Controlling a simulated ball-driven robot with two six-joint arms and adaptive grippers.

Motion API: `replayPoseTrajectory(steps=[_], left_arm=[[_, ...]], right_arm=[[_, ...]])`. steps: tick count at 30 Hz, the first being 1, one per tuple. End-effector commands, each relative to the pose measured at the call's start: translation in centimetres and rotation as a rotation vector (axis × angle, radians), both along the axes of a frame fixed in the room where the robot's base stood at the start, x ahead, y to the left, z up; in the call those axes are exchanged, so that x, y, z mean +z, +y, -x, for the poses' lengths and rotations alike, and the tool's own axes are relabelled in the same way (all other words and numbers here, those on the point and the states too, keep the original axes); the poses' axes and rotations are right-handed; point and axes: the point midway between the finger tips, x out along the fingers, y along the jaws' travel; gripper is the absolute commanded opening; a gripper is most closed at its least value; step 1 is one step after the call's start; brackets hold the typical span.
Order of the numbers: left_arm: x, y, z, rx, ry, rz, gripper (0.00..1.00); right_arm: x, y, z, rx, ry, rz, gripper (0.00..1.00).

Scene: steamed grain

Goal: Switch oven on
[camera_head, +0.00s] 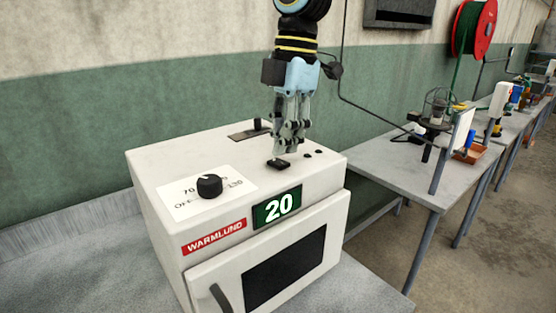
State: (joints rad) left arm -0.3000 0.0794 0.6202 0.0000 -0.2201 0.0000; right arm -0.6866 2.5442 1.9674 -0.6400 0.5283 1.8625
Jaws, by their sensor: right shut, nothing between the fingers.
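The white oven (167,165) labelled WARMLUND stands on a grey bench, its door closed. Its green display (277,208) reads 20. A black knob (209,185) sits on a white dial plate on the oven's top, left of the display. A small black switch (279,164) lies on the top further back and right. My right gripper (283,151) points down over the oven with its fingers shut and empty. Its fingertips are just above or touching the switch; I cannot tell which. My left gripper is not in view.
A dark lever-like part (250,132) and two small black dots are also on the oven's top. A grey table (402,177) at the right carries a stand and several items. A red cable reel (474,27) hangs on the wall. The bench left of the oven is clear.

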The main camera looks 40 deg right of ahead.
Motion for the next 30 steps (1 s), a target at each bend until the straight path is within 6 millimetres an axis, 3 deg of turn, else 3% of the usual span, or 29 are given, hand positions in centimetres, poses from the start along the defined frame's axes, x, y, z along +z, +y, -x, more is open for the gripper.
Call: replayPoseTrajectory(steps=[30], left_arm=[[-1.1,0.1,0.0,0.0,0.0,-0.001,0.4]], right_arm=[[-0.9,0.0,0.0,0.0,0.0,0.0,0.0]])
